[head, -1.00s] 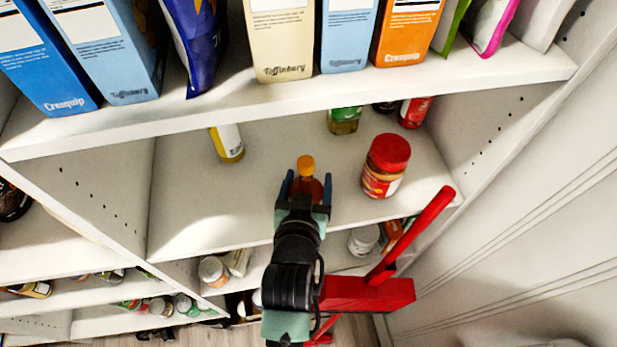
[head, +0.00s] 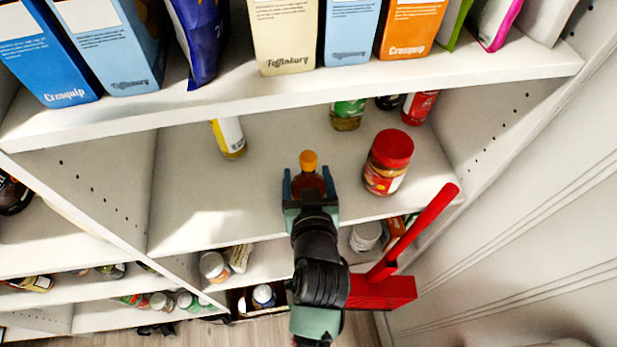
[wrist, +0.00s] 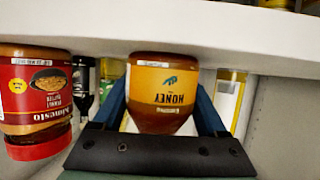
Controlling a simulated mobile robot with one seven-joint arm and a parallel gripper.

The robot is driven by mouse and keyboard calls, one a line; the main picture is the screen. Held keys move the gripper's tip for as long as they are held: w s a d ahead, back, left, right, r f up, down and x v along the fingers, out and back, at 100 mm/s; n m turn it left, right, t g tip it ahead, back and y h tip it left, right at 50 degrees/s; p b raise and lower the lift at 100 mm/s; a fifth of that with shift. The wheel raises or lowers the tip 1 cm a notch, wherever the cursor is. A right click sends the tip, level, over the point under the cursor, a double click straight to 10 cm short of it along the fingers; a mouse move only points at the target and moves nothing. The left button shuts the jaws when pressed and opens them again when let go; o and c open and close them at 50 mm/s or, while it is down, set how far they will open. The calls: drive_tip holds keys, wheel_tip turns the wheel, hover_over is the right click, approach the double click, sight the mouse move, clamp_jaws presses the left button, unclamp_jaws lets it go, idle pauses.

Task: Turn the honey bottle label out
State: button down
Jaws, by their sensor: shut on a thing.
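The honey bottle (head: 308,176) has an orange cap and amber body. It stands upright on the middle shelf, near the front. My gripper (head: 308,184) reaches in from the front, with one blue finger on each side of the bottle, shut on it. In the wrist view the honey bottle (wrist: 163,92) appears upside down between the fingers. Its yellow label with the word HONEY faces the wrist camera almost squarely. In the head view my gripper hides the lower part of the bottle.
A red-lidded jar (head: 388,163) stands close to the right of the bottle. A yellow bottle (head: 229,138) is behind left, and a green-labelled jar (head: 347,115) behind right. The upper shelf (head: 300,88) with boxes overhangs the back. Bare shelf lies to the left.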

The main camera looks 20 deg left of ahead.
drive_tip(key=shift+a+f+n+g+y+b, duration=0.1)
drive_tip(key=shift+f+n+g+y+b, duration=0.15)
drive_tip(key=shift+b, duration=0.3)
drive_tip(key=shift+s+a+r+n+g+y+b, duration=0.15)
drive_tip(key=shift+n+g+y+b, duration=0.25)
drive_tip(key=shift+n+b, duration=0.2)
drive_tip(key=shift+n+y+b, duration=0.25)
drive_tip(key=shift+y+b, duration=0.1)
drive_tip(key=shift+b, duration=0.3)
drive_tip(key=shift+n+g+y+b, duration=0.3)
drive_tip(key=shift+n+g+y, duration=0.1)
drive_tip(key=shift+g, duration=0.05)
unclamp_jaws()
drive_tip(key=shift+s, duration=0.1)
